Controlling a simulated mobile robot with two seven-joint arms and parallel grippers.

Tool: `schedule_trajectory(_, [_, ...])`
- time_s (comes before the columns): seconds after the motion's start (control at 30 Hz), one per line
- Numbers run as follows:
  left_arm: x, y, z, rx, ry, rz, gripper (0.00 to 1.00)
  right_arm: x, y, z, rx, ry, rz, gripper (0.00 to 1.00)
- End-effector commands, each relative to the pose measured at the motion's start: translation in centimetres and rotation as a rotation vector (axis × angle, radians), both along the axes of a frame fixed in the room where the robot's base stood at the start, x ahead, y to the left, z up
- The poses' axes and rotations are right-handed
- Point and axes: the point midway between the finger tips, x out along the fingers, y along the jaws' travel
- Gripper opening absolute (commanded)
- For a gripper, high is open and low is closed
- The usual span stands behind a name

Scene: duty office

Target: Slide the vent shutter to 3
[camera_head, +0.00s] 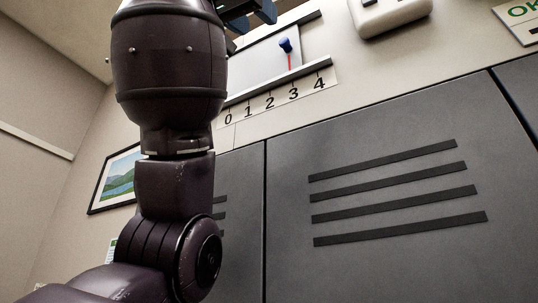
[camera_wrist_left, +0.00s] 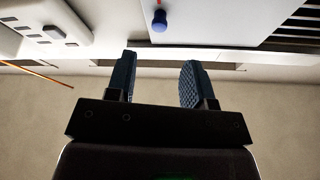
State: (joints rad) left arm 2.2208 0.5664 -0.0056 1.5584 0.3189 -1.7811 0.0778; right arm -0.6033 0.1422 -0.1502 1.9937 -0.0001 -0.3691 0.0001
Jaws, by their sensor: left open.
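The vent shutter (camera_head: 262,62) is a pale plate between two rails on the wall, with a blue knob (camera_head: 285,45) and a red pointer below it. A scale (camera_head: 272,102) under the lower rail reads 0 to 4. The pointer's lower end stands close to the line of the 3. My left gripper (camera_head: 250,12) is at the top edge, partly cut off, left of the knob. In the left wrist view my left gripper (camera_wrist_left: 158,80) is open and empty. The blue knob (camera_wrist_left: 159,20) shows beyond its fingertips, apart from them. The shutter plate (camera_wrist_left: 210,20) lies behind the knob.
A white box (camera_head: 390,14) is on the wall right of the shutter. Dark slats (camera_wrist_left: 298,28) show beside the plate. Grey cabinet doors (camera_head: 390,130) with black louvres stand below. A framed picture (camera_head: 116,180) hangs at left. My left arm covers the scene's left middle.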

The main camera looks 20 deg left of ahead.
Motion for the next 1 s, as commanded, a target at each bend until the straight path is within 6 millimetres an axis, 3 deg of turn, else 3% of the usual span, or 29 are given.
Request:
schedule_trajectory(0.3, [-2.2, 0.4, -0.9, 0.000, 0.000, -0.001, 0.48, -0.5, -0.1, -1.1, 0.000, 0.014, -0.003, 0.35])
schedule_trajectory(1.0, [-2.3, 0.4, -0.9, 0.000, 0.000, 0.000, 0.48, 0.4, 0.1, -0.6, 0.000, -0.004, 0.003, 0.35])
